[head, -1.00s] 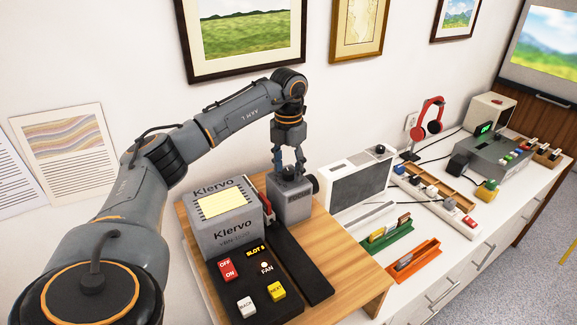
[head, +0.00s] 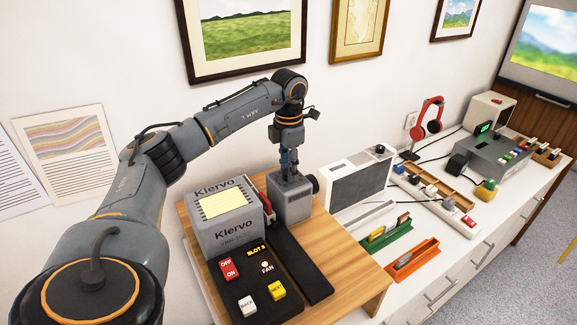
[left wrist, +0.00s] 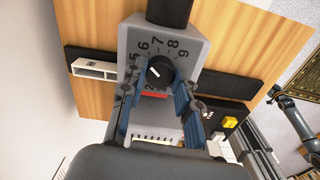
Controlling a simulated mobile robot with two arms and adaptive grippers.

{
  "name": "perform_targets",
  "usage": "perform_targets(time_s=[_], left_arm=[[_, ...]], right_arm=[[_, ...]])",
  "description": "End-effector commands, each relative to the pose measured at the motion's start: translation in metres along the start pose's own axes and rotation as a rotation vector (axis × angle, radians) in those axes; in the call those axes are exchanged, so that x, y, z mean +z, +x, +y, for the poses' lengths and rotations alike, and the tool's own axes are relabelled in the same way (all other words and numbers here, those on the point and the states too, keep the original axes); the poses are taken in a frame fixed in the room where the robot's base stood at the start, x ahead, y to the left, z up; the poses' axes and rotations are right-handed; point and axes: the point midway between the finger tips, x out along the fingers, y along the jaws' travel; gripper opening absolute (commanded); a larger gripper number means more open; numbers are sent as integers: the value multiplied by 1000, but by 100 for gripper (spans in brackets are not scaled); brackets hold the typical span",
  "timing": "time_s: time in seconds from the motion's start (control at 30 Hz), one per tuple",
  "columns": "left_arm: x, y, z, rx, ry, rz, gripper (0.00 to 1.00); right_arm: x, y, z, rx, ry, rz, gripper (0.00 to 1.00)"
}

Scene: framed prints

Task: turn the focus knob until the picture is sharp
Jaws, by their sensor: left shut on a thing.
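The projector is a grey Klervo box (head: 228,240) with a grey lens block (head: 289,204) beside it. The black focus knob (left wrist: 160,71) is on top of the block, inside a ring of numbers. Its white mark points to the upper left, roughly towards 5 or 6. My left gripper (head: 289,174) is above the block, fingers pointing down, shut on the knob. Its fingers (left wrist: 160,100) show on both sides in the left wrist view and hide the knob in the head view. The projected landscape (head: 546,35) at the upper right looks soft.
A black panel (head: 252,262) with buttons lies in front of the projector on a wooden stand (head: 345,290). A white-and-grey speaker-like box (head: 360,180) stands close on the right. Green (head: 386,238) and orange (head: 412,260) holders lie beyond the stand.

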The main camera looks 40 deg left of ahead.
Motion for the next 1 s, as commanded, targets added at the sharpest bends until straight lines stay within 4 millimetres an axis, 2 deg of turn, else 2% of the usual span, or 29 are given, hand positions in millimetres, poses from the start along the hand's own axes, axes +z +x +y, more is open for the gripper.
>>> perform_targets(time_s=[0.27, 0.3, 0.4, 0.77, 0.87, 1.0], left_arm=[[0, 0, 0, 1, 5, -2, 0], [0, 0, 0, 1, 5, -2, 37], [0, 0, 0, 1, 5, -2, 54], [1, -5, 0, 1, 4, -3, 54], [1, -17, 0, 1, 4, -4, 54], [2, -46, 0, 2, 4, -7, 54]], right_arm=[[0, 0, 0, 0, 0, 0, 54], [0, 0, 0, 0, 0, 0, 54], [0, 0, 0, 0, 0, 0, 54], [0, 0, 2, 2, 0, 0, 54], [0, 0, 1, 1, 0, 0, 54], [0, 0, 1, 1, 0, 0, 54]])
